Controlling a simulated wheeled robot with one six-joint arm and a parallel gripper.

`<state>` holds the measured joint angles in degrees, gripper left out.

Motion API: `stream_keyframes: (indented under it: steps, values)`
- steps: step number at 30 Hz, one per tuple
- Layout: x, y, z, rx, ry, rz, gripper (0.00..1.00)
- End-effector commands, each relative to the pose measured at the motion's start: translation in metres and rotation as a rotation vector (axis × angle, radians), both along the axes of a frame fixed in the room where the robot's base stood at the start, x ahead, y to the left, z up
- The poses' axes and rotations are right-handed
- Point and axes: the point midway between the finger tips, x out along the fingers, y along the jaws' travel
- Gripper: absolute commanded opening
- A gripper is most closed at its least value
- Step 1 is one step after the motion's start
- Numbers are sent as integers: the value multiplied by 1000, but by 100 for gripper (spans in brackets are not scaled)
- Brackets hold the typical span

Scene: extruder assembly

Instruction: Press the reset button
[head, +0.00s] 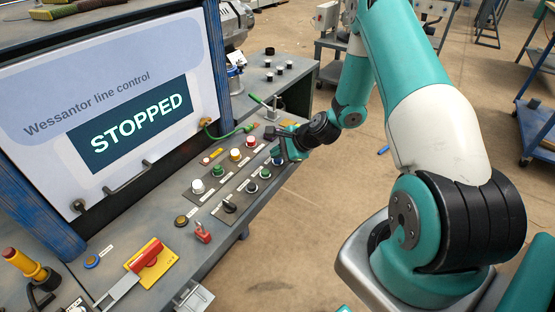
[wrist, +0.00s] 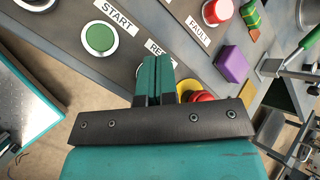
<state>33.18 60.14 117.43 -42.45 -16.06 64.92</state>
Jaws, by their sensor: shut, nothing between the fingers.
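The control panel (head: 214,192) carries rows of buttons and lamps. In the wrist view a label starting "RE" (wrist: 155,46) is partly covered by my gripper (wrist: 158,62). The green START button (wrist: 100,38) is further left, uncovered. In the head view my gripper (head: 281,147) is at the far right end of the panel, over or close to the last button of the front row. The fingers are shut and empty. I cannot tell whether they touch the button.
The screen (head: 138,112) reads "STOPPED". A red FAULT lamp (wrist: 217,11), a purple block (wrist: 232,64) and a red-and-yellow knob (wrist: 201,96) are near the fingers. A red switch handle (head: 148,256) on a yellow plate is at the front left. Open floor lies right of the bench.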

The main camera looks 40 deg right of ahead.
Motion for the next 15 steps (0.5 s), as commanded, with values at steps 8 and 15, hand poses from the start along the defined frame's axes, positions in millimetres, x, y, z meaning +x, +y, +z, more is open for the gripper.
stream_keyframes:
  steps: [8, 15]
  values:
    - [0, 0, -4, 0, 0, 0, 0]
    - [0, 0, -6, 0, 0, 0, 0]
